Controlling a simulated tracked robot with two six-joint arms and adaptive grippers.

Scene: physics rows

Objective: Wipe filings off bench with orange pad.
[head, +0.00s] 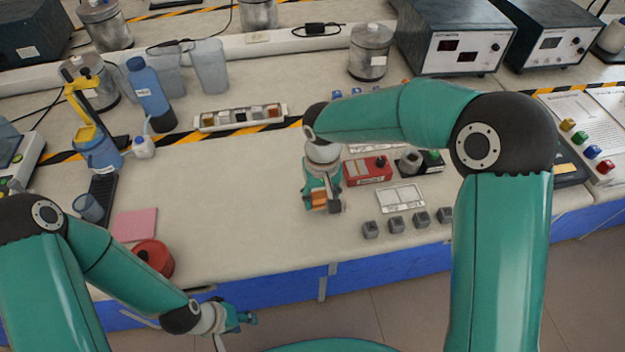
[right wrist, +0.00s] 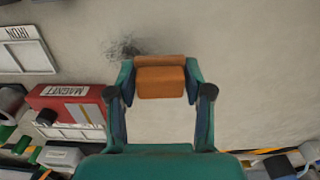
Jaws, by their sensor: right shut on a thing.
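My right gripper (head: 322,206) is low over the middle of the bench (head: 235,205), shut on the orange pad (head: 319,198). In the right wrist view the orange pad (right wrist: 160,82) sits between both fingers. A dark smudge of filings (right wrist: 123,47) lies on the pale bench top just beyond the pad, up and to its left in that view. I cannot make out the filings in the head view. Whether the pad touches the bench is unclear. My left gripper (head: 246,318) is by the front edge, away from the pad; its finger opening is too small to judge.
A red magnet box (head: 368,171), a white card (head: 400,197) and several small grey blocks (head: 396,224) stand right of my right gripper. A pink square (head: 134,225) and a red round item (head: 153,257) lie at left. The bench middle left of the pad is clear.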

